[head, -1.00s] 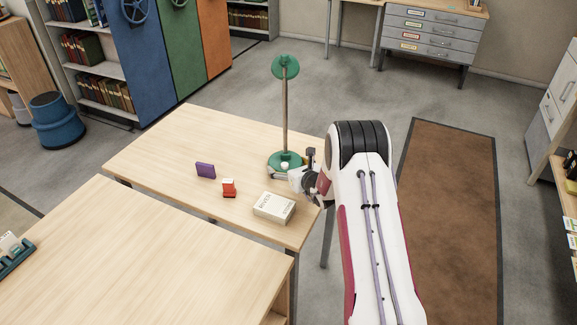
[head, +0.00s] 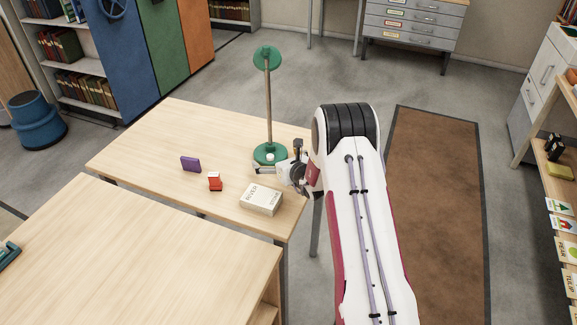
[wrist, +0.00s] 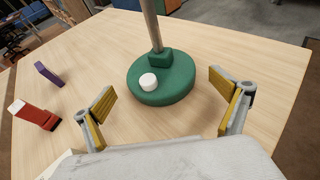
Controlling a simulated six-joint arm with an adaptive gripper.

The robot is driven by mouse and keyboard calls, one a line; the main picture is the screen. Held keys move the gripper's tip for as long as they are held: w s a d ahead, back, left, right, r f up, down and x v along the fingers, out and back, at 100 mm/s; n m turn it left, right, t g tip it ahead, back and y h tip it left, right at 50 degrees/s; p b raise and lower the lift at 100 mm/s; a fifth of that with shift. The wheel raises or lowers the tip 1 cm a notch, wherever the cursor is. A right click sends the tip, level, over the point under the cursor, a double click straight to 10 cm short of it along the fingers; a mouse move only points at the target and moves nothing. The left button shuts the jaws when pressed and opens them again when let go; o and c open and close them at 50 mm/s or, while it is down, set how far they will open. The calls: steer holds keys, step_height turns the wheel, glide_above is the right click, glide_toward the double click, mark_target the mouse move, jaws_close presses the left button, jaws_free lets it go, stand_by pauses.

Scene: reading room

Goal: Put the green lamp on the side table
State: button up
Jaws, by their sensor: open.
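The green lamp (head: 267,105) stands upright on the light wooden table (head: 140,150), near its right end. It has a round green base, a thin pole and a green round head. In the wrist view its base (wrist: 165,82) shows a white knob on top; the upper pole and head are out of that view. My gripper (head: 270,170) is just in front of the lamp base in the head view. In the wrist view my gripper (wrist: 163,107) is open, its yellow-padded fingers apart on either side of the base's near side, with nothing held.
A white book (head: 261,199), a red-and-white small box (head: 215,181) and a purple block (head: 190,163) stand or lie on the same table. Another wooden table (head: 130,255) is nearer. A shelf unit (head: 560,185) with cards stands at the right.

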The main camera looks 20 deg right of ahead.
steer(key=shift+v, duration=5.1)
steer(key=a+r+n+y, duration=0.3)
steer(key=a+r+n, duration=0.2)
steer(key=a+r, duration=0.3)
steer(key=s+a+r+n+g+y, duration=0.6)
steer(key=s+a+r+n, duration=0.75)
steer(key=s+a, duration=0.3)
steer(key=s+a+r+n+g+h, duration=0.1)
steer(key=s+n+g+h, duration=0.1)
steer(key=s+n, duration=0.35)
steer(key=s+a+r+n+g+h, duration=0.1)
steer(key=s+n, duration=0.2)
steer(key=s, duration=0.6)
steer(key=s+d+n+t+h, duration=0.1)
steer(key=s+d+n+h, duration=0.6)
steer(key=s+d, duration=0.5)
steer(key=shift+r+n, duration=0.35)
steer(key=shift+n, duration=0.25)
